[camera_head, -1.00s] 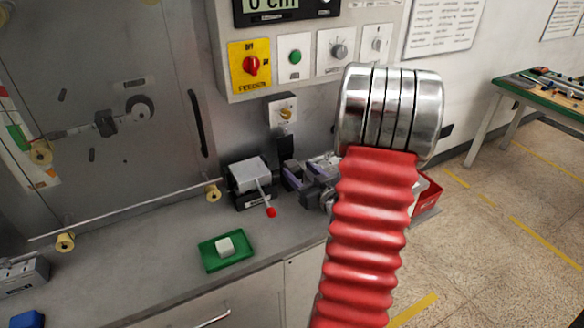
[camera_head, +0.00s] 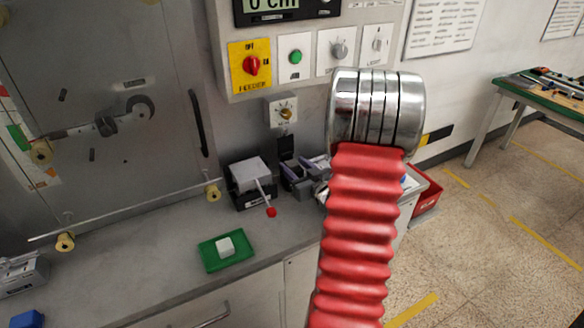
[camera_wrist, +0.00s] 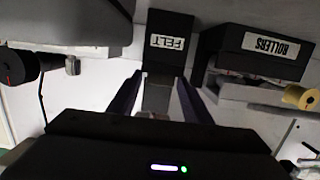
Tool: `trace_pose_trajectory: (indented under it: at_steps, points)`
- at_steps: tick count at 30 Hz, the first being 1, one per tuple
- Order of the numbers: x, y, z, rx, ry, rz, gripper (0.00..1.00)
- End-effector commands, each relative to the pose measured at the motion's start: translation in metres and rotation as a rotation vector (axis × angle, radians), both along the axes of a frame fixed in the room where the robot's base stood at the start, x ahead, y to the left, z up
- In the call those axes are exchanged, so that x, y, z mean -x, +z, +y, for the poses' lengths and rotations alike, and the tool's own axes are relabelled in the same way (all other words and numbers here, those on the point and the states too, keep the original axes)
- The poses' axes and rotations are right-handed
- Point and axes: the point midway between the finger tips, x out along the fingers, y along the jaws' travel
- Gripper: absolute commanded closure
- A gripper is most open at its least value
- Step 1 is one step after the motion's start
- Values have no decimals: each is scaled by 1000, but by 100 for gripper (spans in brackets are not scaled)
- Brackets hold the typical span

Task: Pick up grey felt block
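In the wrist view, which looks upside down, a grey block (camera_wrist: 157,97), apparently the felt block, shows between my fingers. It sits at a black holder labelled FELT (camera_wrist: 167,55). My gripper (camera_wrist: 160,77) is open, with one dark finger on each side of the block; a narrow gap seems to remain on each side, and I cannot tell if either finger touches. In the head view my gripper (camera_head: 296,166) is at the small black holder (camera_head: 286,146) against the panel, partly behind my red arm sleeve. The grey block is not clear in the head view.
In the head view a grey-topped box (camera_head: 250,175) with a red-knobbed lever is just left of my gripper. A green tray (camera_head: 212,261) with a whitish block (camera_head: 225,247) lies on the counter. A red bin (camera_head: 428,193) is right.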

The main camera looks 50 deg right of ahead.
Motion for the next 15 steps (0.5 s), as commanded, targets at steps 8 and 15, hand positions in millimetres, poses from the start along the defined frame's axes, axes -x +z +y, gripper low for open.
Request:
trace_pose_trajectory:
  at_steps: [8, 15]
  points:
    - [0, 0, 0, 0, 0, 0, 75]
    - [0, 0, 0, 0, 0, 0, 90]
